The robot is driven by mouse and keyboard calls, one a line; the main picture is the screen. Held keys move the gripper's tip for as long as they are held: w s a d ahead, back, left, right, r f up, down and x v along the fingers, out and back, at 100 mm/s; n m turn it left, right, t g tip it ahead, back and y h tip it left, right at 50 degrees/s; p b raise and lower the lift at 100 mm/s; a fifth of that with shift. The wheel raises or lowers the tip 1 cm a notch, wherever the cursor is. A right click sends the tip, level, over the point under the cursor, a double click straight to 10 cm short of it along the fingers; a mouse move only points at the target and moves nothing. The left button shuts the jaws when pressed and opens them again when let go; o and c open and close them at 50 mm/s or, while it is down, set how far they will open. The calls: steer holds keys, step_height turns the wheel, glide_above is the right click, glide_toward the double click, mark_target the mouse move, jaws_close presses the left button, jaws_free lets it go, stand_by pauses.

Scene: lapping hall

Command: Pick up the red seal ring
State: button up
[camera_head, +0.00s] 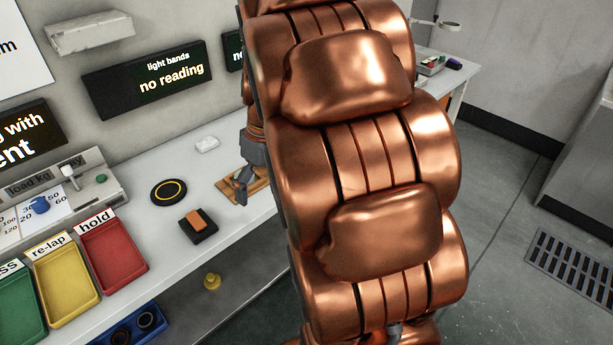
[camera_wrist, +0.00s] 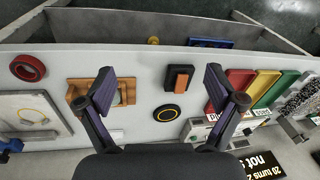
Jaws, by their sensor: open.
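The red seal ring (camera_wrist: 27,68) shows in the wrist view at the far left, lying on the pale bench top. It is round, with a dark centre. My gripper (camera_wrist: 158,82) is open and empty above the bench, with the ring well to the left of its left finger. In the head view my gripper (camera_head: 243,184) is partly hidden by my copper arm, near a wooden board. The red ring does not show in the head view.
The wooden board (camera_wrist: 122,92) lies under my left finger. A black block with an orange top (camera_wrist: 179,78) and a black disc with a yellow ring (camera_wrist: 167,113) lie nearby. Red (camera_head: 112,256), yellow (camera_head: 66,284) and green (camera_head: 20,308) trays stand along the bench.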

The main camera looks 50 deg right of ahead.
steer(key=w+d+f+n+t+b, duration=0.1)
steer(key=w+d+f+b, duration=0.1)
steer(key=d, duration=0.6)
steer(key=w+d+f+n+t+b, duration=0.1)
steer(key=w+d+f, duration=0.2)
steer(key=d, duration=0.6)
steer(key=w+d+f+n+t+b, duration=0.1)
steer(key=w+d+f+b, duration=0.1)
steer(key=d, duration=0.7)
steer(key=shift+w+d+f+b, duration=0.1)
steer(key=shift+f+b, duration=0.1)
steer(key=shift+f, duration=0.25)
steer(key=shift+w+d+f+b, duration=0.1)
steer(key=shift+f+b, duration=0.05)
steer(key=shift+f, duration=0.25)
steer(key=shift+n, duration=0.3)
steer(key=shift+w+p+x, duration=0.2)
steer(key=shift+p+x, duration=0.15)
steer(key=shift+x, duration=1.55)
steer(key=shift+w+p+x, duration=0.25)
steer(key=shift+p+x, duration=0.05)
steer(key=shift+x, duration=1.6)
steer(key=shift+d+r, duration=0.1)
steer(key=shift+r, duration=0.05)
steer(key=c, duration=1.3)
steer(key=shift+o, duration=0.2)
